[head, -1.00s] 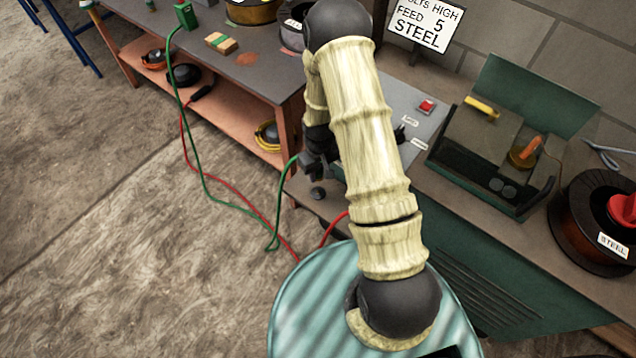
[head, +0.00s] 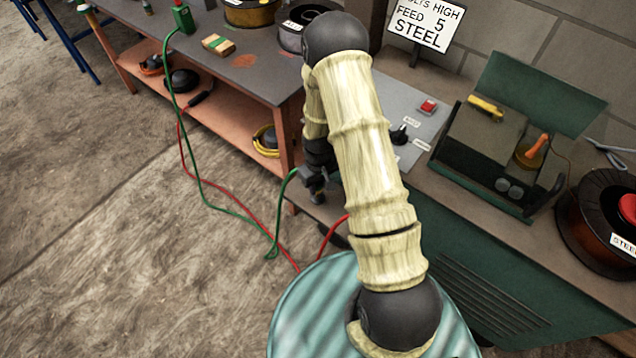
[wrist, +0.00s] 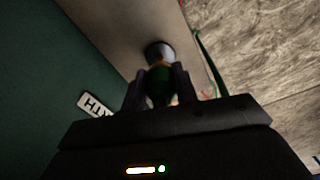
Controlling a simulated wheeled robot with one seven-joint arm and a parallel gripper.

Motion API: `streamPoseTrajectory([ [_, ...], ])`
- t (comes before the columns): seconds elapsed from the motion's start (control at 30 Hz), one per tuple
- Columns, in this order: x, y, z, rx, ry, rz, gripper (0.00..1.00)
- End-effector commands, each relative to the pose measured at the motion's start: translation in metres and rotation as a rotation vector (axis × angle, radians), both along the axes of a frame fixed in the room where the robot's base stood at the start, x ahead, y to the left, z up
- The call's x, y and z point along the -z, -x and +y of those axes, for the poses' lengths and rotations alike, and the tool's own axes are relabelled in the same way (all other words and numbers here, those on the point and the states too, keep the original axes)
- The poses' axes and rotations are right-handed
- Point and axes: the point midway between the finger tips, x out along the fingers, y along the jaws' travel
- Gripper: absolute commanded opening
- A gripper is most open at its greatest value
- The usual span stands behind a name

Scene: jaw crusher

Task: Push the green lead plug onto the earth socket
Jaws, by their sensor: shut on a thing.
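My gripper (wrist: 160,92) is shut on the green plug (wrist: 161,84), seen between the two dark fingers in the wrist view. A dull orange ring shows at the plug's far end. The round grey earth socket (wrist: 158,51) lies just beyond it, roughly in line. I cannot tell whether they touch. A partly readable white label (wrist: 95,104) is beside them on the green panel. In the head view my gripper (head: 317,184) is low at the bench's left end, behind my arm. The green lead (head: 286,187) runs into it; the plug itself is mostly hidden.
The green lead and a red lead (head: 238,208) hang in loops to the left. The bench carries a green machine (head: 490,165), a wire spool (head: 590,235) and a grey panel with a red switch (head: 428,107). A shelved table (head: 235,45) stands back left. Open floor lies left.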

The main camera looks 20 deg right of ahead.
Motion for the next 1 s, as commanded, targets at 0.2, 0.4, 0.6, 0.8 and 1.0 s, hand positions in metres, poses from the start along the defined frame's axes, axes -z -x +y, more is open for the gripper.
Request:
streamPoseTrajectory([
  [0.2, 0.021, 0.0, -0.001, 0.002, 0.0, 0.0, 0.09],
  [0.4, 0.031, 0.0, -0.001, 0.003, 0.0, 0.0, 0.09],
  [0.6, 0.032, 0.0, -0.001, 0.003, 0.0, 0.0, 0.09],
  [0.8, 0.031, 0.0, -0.001, 0.002, 0.0, 0.0, 0.09],
  [1.0, 0.031, 0.0, -0.001, 0.002, 0.0, 0.0, 0.09],
])
